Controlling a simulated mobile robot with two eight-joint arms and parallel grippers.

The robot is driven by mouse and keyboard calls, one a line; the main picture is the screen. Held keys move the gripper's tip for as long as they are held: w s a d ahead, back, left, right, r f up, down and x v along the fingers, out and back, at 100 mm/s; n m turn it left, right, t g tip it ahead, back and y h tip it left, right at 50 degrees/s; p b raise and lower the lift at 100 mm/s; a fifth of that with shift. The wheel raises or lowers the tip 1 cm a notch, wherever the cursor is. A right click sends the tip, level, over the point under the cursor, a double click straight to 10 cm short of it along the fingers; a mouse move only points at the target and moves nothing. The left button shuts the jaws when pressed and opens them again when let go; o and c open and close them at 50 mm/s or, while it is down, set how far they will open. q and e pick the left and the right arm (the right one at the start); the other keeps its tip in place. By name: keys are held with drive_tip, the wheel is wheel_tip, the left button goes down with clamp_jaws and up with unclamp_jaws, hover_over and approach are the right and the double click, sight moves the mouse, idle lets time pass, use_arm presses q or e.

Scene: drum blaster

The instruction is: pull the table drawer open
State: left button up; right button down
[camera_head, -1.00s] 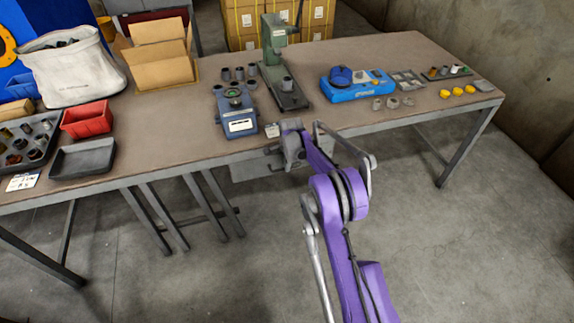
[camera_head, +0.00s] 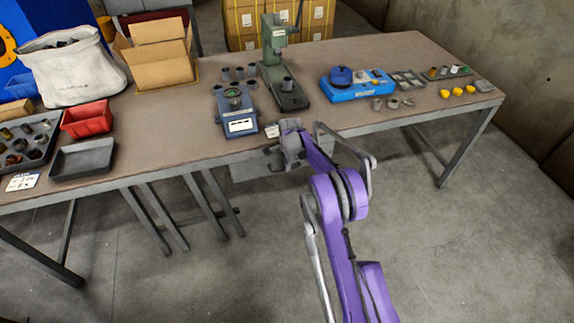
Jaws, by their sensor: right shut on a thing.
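The table (camera_head: 330,130) is long, with a brown top and grey metal legs. Its grey drawer (camera_head: 249,168) hangs under the front edge, near the middle. How far the drawer stands out from the table is hard to tell from this angle. My right gripper (camera_head: 273,157), on the purple arm, is at the right part of the drawer front. It is shut on the drawer's handle, which the gripper hides. My left gripper is not in view.
Above the drawer stand a blue-grey device (camera_head: 238,118) and a green press (camera_head: 276,62). A red bin (camera_head: 87,119) and black trays are at the left, a blue tool case (camera_head: 357,86) at the right. The floor before the table is clear.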

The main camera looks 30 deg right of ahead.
drive_tip(key=shift+s, duration=0.1)
idle(0.3)
drive_tip(key=s+a+b, duration=0.2)
drive_tip(key=s+a, duration=0.1)
drive_tip(key=s, duration=0.9)
drive_tip(key=s+a+b, duration=0.2)
drive_tip(key=s+a, duration=0.1)
drive_tip(key=s, duration=1)
drive_tip(key=shift+s+b, duration=0.2)
drive_tip(key=shift+b, duration=0.2)
drive_tip(key=c, duration=0.9)
unclamp_jaws()
drive_tip(key=r+p, duration=0.1)
drive_tip(key=r, duration=0.2)
drive_tip(key=s+r, duration=0.1)
drive_tip(key=r, duration=0.3)
drive_tip(key=s+r+p, duration=0.1)
drive_tip(key=r, duration=0.2)
drive_tip(key=shift+a+r+p, duration=0.25)
drive_tip(key=shift+r+p, duration=0.05)
drive_tip(key=shift+r, duration=0.05)
